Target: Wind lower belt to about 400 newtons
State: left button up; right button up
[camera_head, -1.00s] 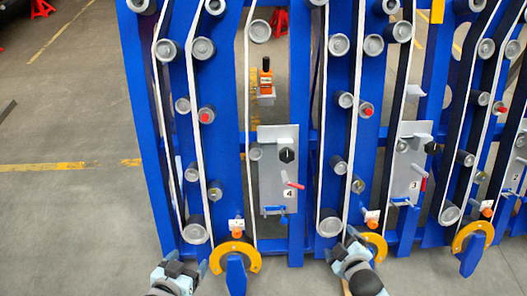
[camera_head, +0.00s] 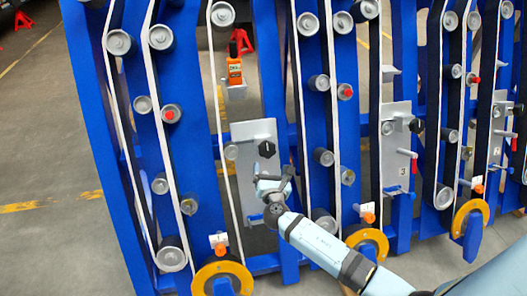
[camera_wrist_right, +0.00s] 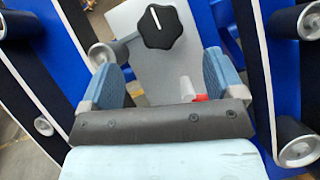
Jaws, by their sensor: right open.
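A grey tensioner plate (camera_head: 250,140) with a black knob (camera_head: 267,149) is mounted on the blue frame. My right gripper (camera_head: 273,184) is in front of the plate, just below the knob, and covers part of it. In the right wrist view the knob (camera_wrist_right: 160,27) carries a white pointer line and lies beyond the open fingers (camera_wrist_right: 160,78). The fingers look empty and apart from the knob. A red handle (camera_wrist_right: 199,97) shows partly behind the gripper. White-edged belts (camera_head: 222,130) run over grey rollers beside the plate. My left gripper is out of view.
An orange bottle (camera_head: 235,68) stands on a bracket above the plate. A similar plate (camera_head: 396,150) marked 3 is to the right. Yellow rings (camera_head: 222,275) sit low on the frame. Rollers (camera_head: 323,82) stick out around the plate. Open floor (camera_head: 45,240) lies left.

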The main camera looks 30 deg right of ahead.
aim_at(268, 152)
jog(key=b+x, duration=0.1)
jog(key=x, duration=0.9)
jog(key=shift+w, duration=0.1)
jog(key=c, duration=0.9)
